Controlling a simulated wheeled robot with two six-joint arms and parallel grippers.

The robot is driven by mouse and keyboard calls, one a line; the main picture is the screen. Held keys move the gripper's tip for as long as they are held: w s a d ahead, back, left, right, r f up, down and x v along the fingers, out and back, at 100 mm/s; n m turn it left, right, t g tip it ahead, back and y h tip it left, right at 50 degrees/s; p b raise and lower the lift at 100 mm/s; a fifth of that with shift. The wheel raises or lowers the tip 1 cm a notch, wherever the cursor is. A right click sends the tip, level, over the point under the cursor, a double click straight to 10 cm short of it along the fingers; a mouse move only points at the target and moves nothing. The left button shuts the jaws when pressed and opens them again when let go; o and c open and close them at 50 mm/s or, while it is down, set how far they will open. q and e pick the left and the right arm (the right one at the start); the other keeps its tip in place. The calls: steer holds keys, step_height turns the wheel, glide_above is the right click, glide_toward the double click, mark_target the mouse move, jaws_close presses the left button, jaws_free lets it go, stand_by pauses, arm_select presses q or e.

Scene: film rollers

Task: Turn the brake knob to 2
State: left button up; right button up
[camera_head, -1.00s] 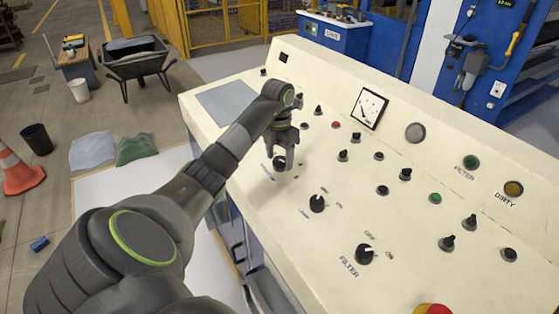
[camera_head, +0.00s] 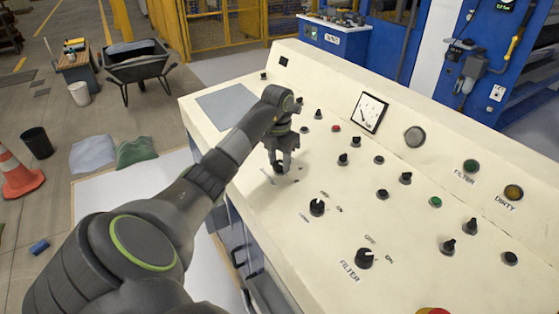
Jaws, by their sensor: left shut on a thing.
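The cream control panel (camera_head: 330,245) slopes across the view and carries several black knobs. My left gripper (camera_head: 281,165) points down at the panel's near left part and is shut on a small black knob (camera_head: 280,170). This knob is mostly hidden by the fingers. The printed label beside it is too blurred to read, so I cannot make out its numbers or where its pointer stands. My right gripper is out of view.
A lamp knob (camera_head: 317,207) and a filter knob (camera_head: 364,258) stand nearer on the panel. A dial gauge (camera_head: 369,111), green button (camera_head: 435,202) and several switches sit farther up. A red button (camera_head: 433,311) is at the bottom edge.

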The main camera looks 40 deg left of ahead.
arm_select(q)
steer(key=n, duration=0.4)
steer(key=shift+r+n+p, duration=0.1)
steer(key=shift+n+p, duration=0.2)
steer(key=shift+n, duration=0.1)
steer(key=n+p, duration=0.1)
steer(key=n, duration=0.3)
steer(key=shift+h, duration=0.4)
steer(key=n+p, duration=0.2)
steer(key=n, duration=0.3)
steer(key=shift+r+n+t, duration=0.1)
steer(key=shift+n+t, duration=0.3)
steer(key=shift+n+p, duration=1.05)
steer(key=shift+n, duration=1.15)
steer(key=shift+a+t, duration=0.1)
steer(key=shift+t, duration=0.2)
steer(key=o, duration=1)
